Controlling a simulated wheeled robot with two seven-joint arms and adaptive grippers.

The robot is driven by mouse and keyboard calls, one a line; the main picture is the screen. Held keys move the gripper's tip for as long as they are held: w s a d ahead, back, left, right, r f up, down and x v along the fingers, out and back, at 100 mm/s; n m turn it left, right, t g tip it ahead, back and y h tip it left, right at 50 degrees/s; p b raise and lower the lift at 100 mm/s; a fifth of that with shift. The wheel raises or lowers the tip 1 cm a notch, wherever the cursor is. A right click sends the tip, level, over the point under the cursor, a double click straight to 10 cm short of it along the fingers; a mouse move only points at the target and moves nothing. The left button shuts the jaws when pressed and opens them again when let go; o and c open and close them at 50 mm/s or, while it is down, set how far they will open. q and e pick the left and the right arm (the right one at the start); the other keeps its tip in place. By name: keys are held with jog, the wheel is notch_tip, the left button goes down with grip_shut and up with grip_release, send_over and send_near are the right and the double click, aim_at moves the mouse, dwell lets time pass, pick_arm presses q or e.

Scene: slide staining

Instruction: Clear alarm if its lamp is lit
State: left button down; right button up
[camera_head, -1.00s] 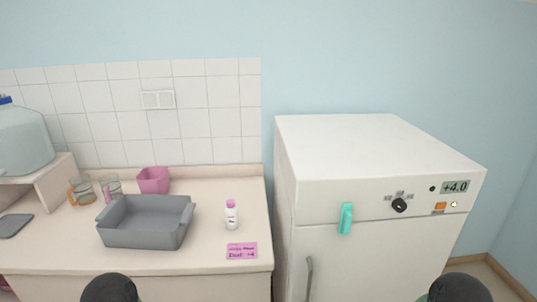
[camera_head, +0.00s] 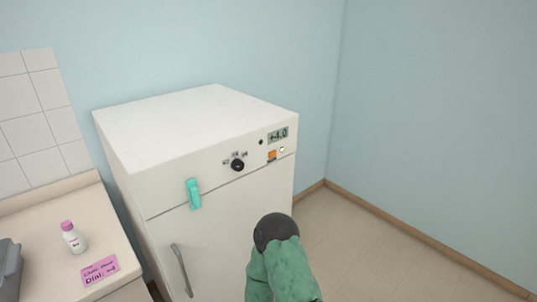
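The white fridge (camera_head: 215,120) stands in the middle of the head view. Its upper front panel carries a display (camera_head: 278,135) reading +4.0 and a small dark round spot (camera_head: 261,142) to the left of it. Below the display are an orange square (camera_head: 271,155) and a small whitish round part (camera_head: 282,149) beside it. The dark spot looks unlit; I cannot tell whether the whitish part is a lit lamp. A black dial knob (camera_head: 237,165) sits further left among small marks. Neither gripper is in view; part of my arm shows in front of the fridge.
A teal latch (camera_head: 193,194) and a grey handle (camera_head: 181,270) stick out from the fridge front. On the counter at left are a pink-capped white bottle (camera_head: 73,238), a pink note (camera_head: 100,271) and a grey tub's edge (camera_head: 9,270). Floor right of the fridge is clear.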

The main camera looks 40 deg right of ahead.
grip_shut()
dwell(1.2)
